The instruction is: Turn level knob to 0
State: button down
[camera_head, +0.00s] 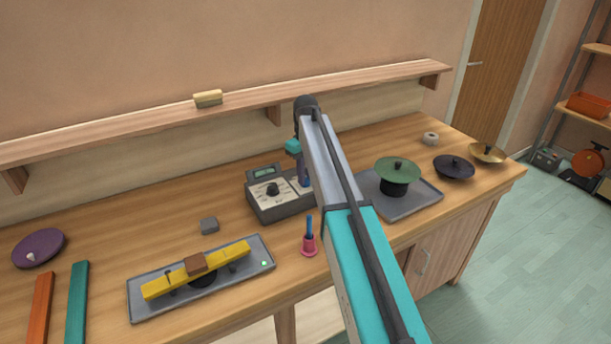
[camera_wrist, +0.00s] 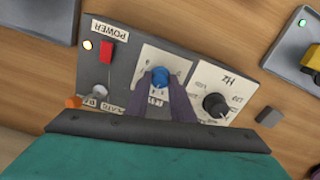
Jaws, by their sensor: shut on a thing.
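The grey control box (camera_head: 283,207) stands on the workbench, with a black dial at its left; my arm covers its right part. In the wrist view the box is seen upside down. My gripper (camera_wrist: 161,84) is shut on a blue knob (camera_wrist: 160,75) on the white middle panel, one finger on each side. Small numbers ring this knob. Its panel label is partly hidden by the fingers, and I cannot read where the knob points. In the head view my gripper (camera_head: 304,180) reaches down over the box.
In the wrist view, a black Hz dial (camera_wrist: 215,103) is to the right, and a red POWER switch (camera_wrist: 107,49) and lit lamp (camera_wrist: 88,44) to the left. A pink handbell (camera_head: 309,245) stands in front; a tray with a green cymbal (camera_head: 398,170) is to the right.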

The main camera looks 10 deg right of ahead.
aim_at(306, 178)
jog(key=n, duration=1.2)
jog(key=shift+n, duration=0.3)
jog(key=n, duration=1.2)
jog(key=c, duration=1.5)
grip_release()
jog(key=shift+c, duration=0.2)
jog(key=shift+r, duration=0.1)
notch_tip(306, 178, up, 14)
jog(key=b, duration=0.3)
